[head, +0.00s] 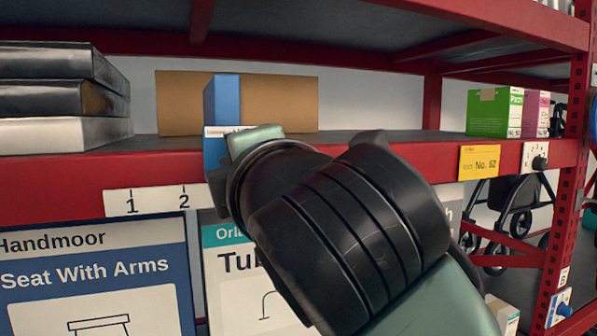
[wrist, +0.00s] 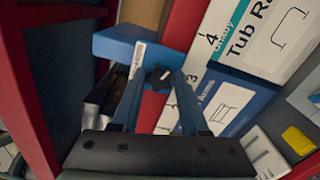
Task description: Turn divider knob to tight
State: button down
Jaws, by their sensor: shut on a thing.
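A blue divider (head: 222,98) stands on the shelf in front of a brown carton, and its lower part drops over the red front rail. It also shows in the wrist view (wrist: 118,48). A dark knob (wrist: 158,76) with a pale mark sits at the divider's lower end. My gripper (wrist: 157,84) has its two fingers on either side of this knob and is shut on it. In the head view my dark wrist and green arm cover the knob and fingertips. I cannot read the knob's setting.
The red shelf rail (head: 70,190) carries a number strip (head: 153,200). Black and white boxes (head: 62,95) are stacked at left. A green box (head: 494,112) and a white dial plate (head: 535,157) are at right. Large labelled cartons (head: 95,280) stand below the rail.

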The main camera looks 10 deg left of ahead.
jog(key=shift+f+m+b, duration=0.1)
jog(key=shift+m+b, duration=0.6)
jog(key=shift+m, duration=3.1)
jog(key=shift+c, duration=2.1)
grip_release()
jog(key=shift+s, duration=0.1)
